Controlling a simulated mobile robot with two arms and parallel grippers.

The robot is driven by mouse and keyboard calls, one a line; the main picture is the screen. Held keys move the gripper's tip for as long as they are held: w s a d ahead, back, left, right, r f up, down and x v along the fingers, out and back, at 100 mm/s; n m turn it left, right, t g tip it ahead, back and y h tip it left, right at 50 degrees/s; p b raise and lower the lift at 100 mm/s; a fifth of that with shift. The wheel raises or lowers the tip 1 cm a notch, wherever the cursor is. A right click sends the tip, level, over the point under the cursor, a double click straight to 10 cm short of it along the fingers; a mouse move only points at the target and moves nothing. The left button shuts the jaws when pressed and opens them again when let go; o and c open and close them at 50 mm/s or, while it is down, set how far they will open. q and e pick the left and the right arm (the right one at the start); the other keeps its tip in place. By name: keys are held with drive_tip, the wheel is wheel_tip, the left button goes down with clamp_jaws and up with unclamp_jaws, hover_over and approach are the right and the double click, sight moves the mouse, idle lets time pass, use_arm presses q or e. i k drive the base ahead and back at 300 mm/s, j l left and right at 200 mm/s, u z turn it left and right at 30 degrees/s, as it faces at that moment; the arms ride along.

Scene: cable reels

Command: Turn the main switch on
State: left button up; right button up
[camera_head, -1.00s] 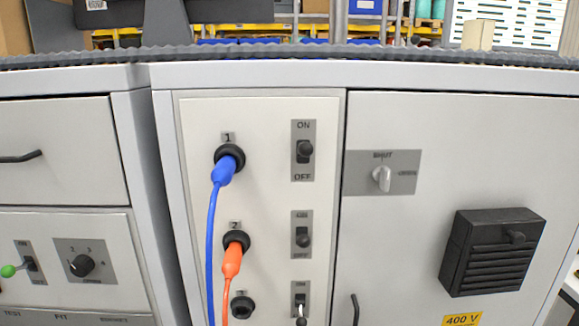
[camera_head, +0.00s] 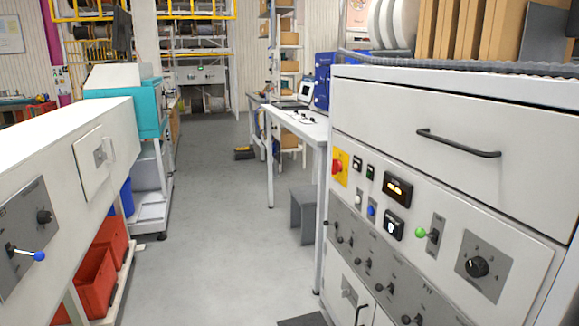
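A red rotary switch on a yellow plate (camera_head: 338,167) is at the upper left of the grey cabinet front on the right. I cannot read a label on it or tell its position. A lever switch with a green ball (camera_head: 420,232) and a black rotary knob (camera_head: 477,267) are on the same front. Another lever, with a blue ball (camera_head: 38,256), is on the white machine at the left. I cannot tell from labels which one is the main switch. Neither gripper is in view.
The grey cabinet (camera_head: 440,105) fills the right side and the white machine (camera_head: 60,145) the left. The grey floor aisle (camera_head: 225,240) between them is clear. A white table (camera_head: 300,125) and a grey stool (camera_head: 304,212) stand beyond the cabinet.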

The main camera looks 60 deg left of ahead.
sight(337, 165)
drive_tip(key=u, duration=1.7)
drive_tip(key=i+j, duration=0.35)
drive_tip(key=i, duration=0.15)
drive_tip(key=i+j+u, duration=0.1)
drive_tip(key=i+j, duration=0.3)
drive_tip(key=i, duration=0.1)
